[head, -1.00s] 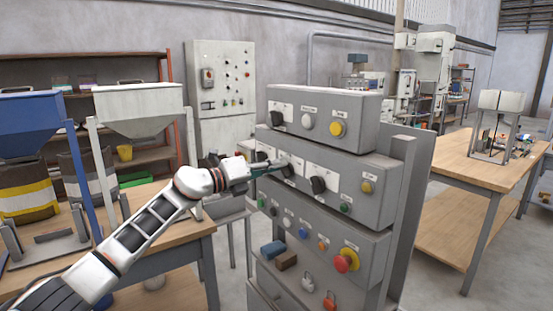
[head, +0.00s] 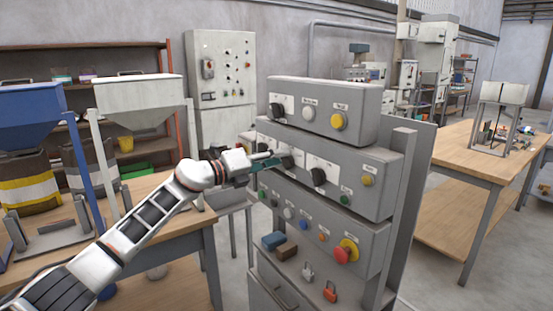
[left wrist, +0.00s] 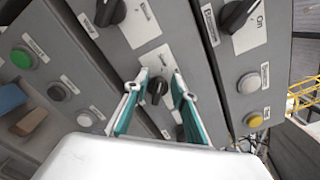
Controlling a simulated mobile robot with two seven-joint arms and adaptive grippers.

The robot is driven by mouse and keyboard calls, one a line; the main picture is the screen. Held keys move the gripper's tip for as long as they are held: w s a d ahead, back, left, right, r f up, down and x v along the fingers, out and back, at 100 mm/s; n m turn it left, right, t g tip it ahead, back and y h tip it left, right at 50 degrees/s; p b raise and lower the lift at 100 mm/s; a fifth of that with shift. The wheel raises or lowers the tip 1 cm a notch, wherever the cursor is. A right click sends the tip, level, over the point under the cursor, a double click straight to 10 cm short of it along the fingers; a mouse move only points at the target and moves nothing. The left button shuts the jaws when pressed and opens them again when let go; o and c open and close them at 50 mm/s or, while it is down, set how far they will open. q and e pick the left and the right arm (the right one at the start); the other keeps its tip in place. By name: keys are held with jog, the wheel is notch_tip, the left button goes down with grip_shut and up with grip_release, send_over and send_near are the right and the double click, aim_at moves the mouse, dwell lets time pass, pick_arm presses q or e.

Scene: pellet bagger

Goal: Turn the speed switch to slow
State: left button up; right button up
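A grey control cabinet (head: 355,190) carries stacked boxes of knobs and buttons. My left gripper (head: 277,162) is at the middle box, in front of a black rotary knob (head: 287,162). In the left wrist view, the teal fingers of my left gripper (left wrist: 161,82) stand apart on either side of a black knob (left wrist: 157,88). I cannot tell whether they touch it. A white label lies above this knob, too blurred to read, so I cannot confirm it is the speed switch. Another black knob (left wrist: 105,12) is at the upper left. My right gripper is not in view.
The top box has a white button (head: 309,113) and a yellow button (head: 338,121). The lower box has a red emergency button (head: 342,254). Blue (head: 273,240) and brown blocks and padlocks sit below. A wooden bench (head: 480,150) stands at the right.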

pick_arm(q)
jog(key=v, duration=1.2)
jog(key=s+a+f+n+t+y, duration=0.1)
jog(key=s+f+n+t+y, duration=0.1)
jog(key=s+f+n, duration=0.6)
jog(key=s+a+f+n+t+y, duration=0.1)
jog(key=s+f+n+t+y, duration=0.15)
jog(key=f+n, duration=0.7)
jog(key=s+f+n+t+y, duration=0.2)
jog(key=s+f+n, duration=0.3)
jog(key=f, duration=0.8)
jog(key=s+a+f+n+g+y, duration=0.1)
jog(key=s+a+f+n+g, duration=0.1)
jog(key=s+f, duration=0.5)
jog(key=s+a+f+n+g+y, duration=0.2)
jog(key=s+f, duration=0.4)
jog(key=s, duration=0.3)
jog(key=s+a+f+n+g+y, duration=0.2)
jog(key=s+a+f+n, duration=0.1)
jog(key=s+f+n, duration=0.2)
jog(key=s+f, duration=0.2)
jog(key=s, duration=0.1)
jog(key=shift+s+a+f+n, duration=0.3)
jog(key=shift+s+f+n, duration=0.05)
jog(key=shift+s, duration=0.05)
